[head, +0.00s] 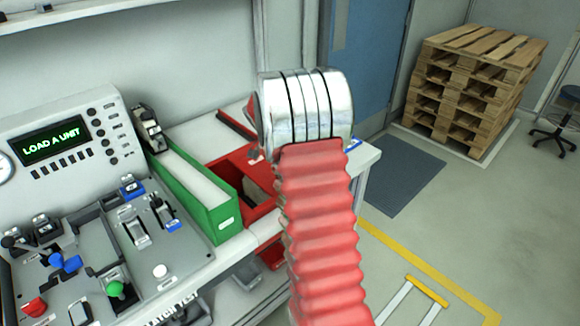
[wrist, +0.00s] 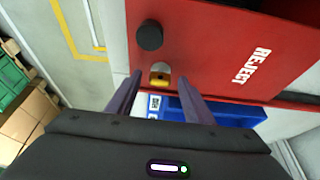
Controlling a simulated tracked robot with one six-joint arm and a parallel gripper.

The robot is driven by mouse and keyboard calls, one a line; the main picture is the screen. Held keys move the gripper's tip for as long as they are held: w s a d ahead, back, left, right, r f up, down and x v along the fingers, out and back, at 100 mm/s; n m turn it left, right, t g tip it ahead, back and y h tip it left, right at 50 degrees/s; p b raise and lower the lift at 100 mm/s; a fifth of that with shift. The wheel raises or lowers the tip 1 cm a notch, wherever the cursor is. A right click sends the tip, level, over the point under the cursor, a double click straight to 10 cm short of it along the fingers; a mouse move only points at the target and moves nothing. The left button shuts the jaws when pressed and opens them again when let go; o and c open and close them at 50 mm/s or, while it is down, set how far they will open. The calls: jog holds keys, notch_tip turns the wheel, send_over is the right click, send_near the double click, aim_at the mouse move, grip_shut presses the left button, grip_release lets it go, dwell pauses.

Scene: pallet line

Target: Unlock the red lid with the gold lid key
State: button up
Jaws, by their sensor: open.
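The red lid (wrist: 212,50), marked REJECT, fills the upper right of the wrist view. In the head view, part of a red box (head: 228,163) shows behind my arm. The gold lid key (wrist: 160,82) sits at a silver lock on the lid's near edge, below a black knob (wrist: 149,36). My gripper (wrist: 160,80) is open, with its two dark fingers on either side of the key in the picture. I cannot tell whether they touch it. My arm hides the gripper, the key and the lock in the head view.
A blue container (wrist: 230,112) lies close below the lid edge. A green box (head: 190,192) and a control panel (head: 70,150) reading LOAD A UNIT stand left. Stacked pallets (head: 470,85) stand at the back right. The floor to the right is mostly open.

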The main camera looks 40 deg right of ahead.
jog(key=shift+r, duration=0.1)
jog(key=v, duration=1.3)
jog(key=shift+r, duration=0.2)
jog(key=shift+a+r, duration=0.1)
jog(key=shift+a, duration=0.1)
jog(key=s+a+r+n+t+y, duration=0.1)
jog(key=s+a+r+n+t, duration=0.25)
jog(key=a, duration=0.55)
jog(key=s+a+r+n+g+y, duration=0.1)
jog(key=s+a+r+n, duration=0.2)
jog(key=s+a+n, duration=0.35)
jog(key=s+a+f+n+t+y, duration=0.2)
jog(key=s+a+n, duration=0.5)
jog(key=s+a, duration=0.8)
jog(key=shift+f+n+t+y, duration=0.3)
jog(key=shift+f+n+t, duration=0.1)
jog(key=shift+f+t, duration=0.15)
